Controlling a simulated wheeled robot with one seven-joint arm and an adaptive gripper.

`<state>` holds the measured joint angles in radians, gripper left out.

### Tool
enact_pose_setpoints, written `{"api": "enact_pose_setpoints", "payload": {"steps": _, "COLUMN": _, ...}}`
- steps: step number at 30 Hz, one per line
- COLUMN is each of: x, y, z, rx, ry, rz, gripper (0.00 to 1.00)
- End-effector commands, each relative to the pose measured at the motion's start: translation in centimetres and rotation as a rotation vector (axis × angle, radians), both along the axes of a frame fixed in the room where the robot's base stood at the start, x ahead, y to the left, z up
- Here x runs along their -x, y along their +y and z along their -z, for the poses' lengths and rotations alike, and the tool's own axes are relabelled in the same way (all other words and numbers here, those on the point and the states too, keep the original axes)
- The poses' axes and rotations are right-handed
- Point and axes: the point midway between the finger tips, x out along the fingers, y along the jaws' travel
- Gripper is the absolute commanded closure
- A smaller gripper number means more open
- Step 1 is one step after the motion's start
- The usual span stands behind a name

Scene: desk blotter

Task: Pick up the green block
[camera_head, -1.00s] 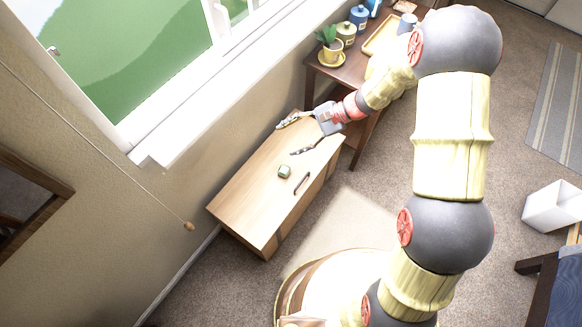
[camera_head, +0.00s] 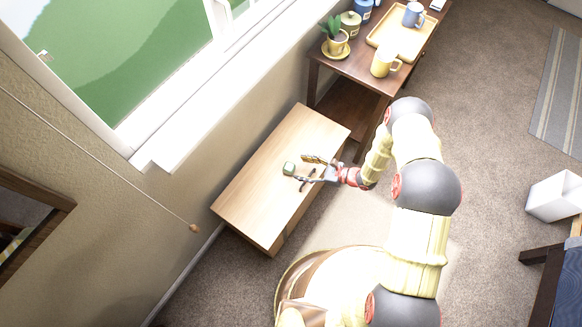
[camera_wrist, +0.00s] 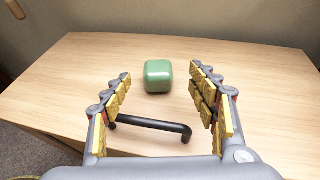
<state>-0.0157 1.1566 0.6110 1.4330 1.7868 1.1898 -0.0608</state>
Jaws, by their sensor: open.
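The green block (camera_head: 289,168) is a small rounded cube resting on the light wooden cabinet top (camera_head: 262,190). In the wrist view the green block (camera_wrist: 158,76) sits just beyond my fingertips, roughly midway between the two fingers and apart from both. My gripper (camera_head: 305,170) is open and empty, right of the block in the head view, low over the cabinet. In the wrist view my gripper (camera_wrist: 160,80) shows both padded fingers spread wide. No part of the block is hidden there.
A dark bar-shaped handle (camera_wrist: 150,125) lies between my fingers, nearer than the block. A darker wooden table (camera_head: 350,68) beyond the cabinet holds a potted plant (camera_head: 335,40), a tray (camera_head: 385,30) and a yellow mug (camera_head: 384,63). The wall and window border the cabinet's left side.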

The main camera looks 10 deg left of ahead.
Motion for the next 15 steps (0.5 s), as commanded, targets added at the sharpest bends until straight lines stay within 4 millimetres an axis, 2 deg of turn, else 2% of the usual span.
{"api": "enact_pose_setpoints", "payload": {"steps": 15, "x": -0.6, "y": 5.6, "z": 3.0, "rx": 0.0, "ry": -0.002, "rz": -0.005, "gripper": 0.41}}
